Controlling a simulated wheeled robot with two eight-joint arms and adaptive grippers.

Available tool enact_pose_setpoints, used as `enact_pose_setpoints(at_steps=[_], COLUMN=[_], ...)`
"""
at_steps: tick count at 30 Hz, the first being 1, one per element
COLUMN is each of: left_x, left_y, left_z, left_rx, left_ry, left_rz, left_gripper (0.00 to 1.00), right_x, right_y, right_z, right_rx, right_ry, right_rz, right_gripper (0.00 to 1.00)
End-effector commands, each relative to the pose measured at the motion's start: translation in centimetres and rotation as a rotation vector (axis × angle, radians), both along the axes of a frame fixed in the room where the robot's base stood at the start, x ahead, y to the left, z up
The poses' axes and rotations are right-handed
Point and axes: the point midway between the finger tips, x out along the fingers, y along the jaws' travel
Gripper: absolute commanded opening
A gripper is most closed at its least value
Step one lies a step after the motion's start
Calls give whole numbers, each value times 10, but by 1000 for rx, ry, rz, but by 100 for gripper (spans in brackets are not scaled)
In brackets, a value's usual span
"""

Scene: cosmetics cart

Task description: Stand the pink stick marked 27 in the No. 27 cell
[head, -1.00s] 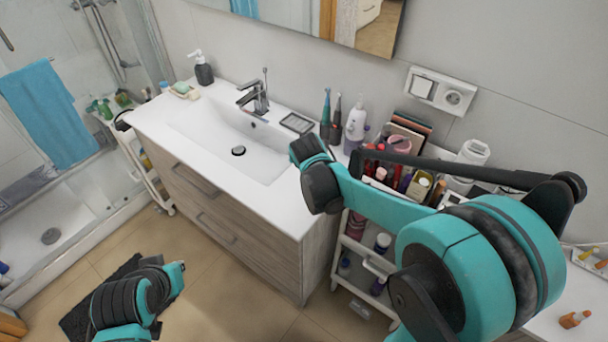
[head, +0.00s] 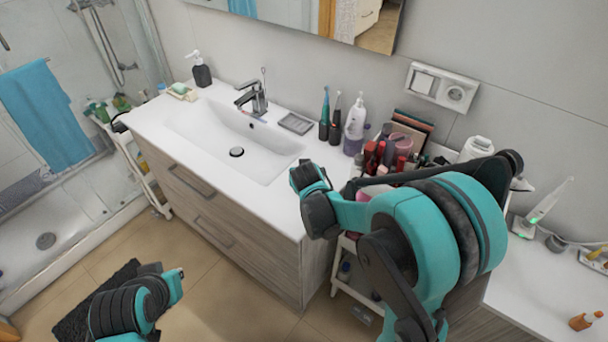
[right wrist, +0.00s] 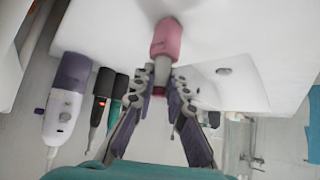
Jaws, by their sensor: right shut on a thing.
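In the right wrist view, my right gripper (right wrist: 160,88) is shut on the pink stick (right wrist: 166,40). The stick has a pink end beyond the fingertips, a pale grey middle, and a small dark red part between the fingers. I cannot read a number on it. In the head view, the right gripper and the stick are hidden behind my right arm. The cosmetics cart's top holds red, pink and dark items (head: 375,155), partly covered by that arm. I cannot make out the No. 27 cell. My left arm shows at the lower left; its gripper is not in view.
The white sink counter (head: 190,115) stands left of the cart. Toothbrushes (head: 324,115) and a white bottle (head: 355,117) stand at its right end.

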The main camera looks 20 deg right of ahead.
Motion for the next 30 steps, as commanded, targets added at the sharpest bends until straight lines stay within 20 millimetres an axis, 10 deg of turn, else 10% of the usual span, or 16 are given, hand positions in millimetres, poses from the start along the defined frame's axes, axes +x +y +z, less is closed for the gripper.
enact_pose_setpoints(at_steps=[2, 5, 17, 30], left_x=[0, 0, 0, 0], left_y=[0, 0, 0, 0], left_z=[-4, -3, 3, 32], left_rx=[0, 0, 0, 0], left_ry=[0, 0, 0, 0], left_rz=[0, 0, 0, 0], left_gripper=[0, 0, 0, 0], right_x=[0, 0, 0, -63], right_y=[0, 0, 0, 16], right_z=[-4, -3, 3, 67], right_rx=[0, 0, 0, 0], right_ry=[0, 0, 0, 0], right_rz=[0, 0, 0, 1], right_gripper=[0, 34, 34, 34])
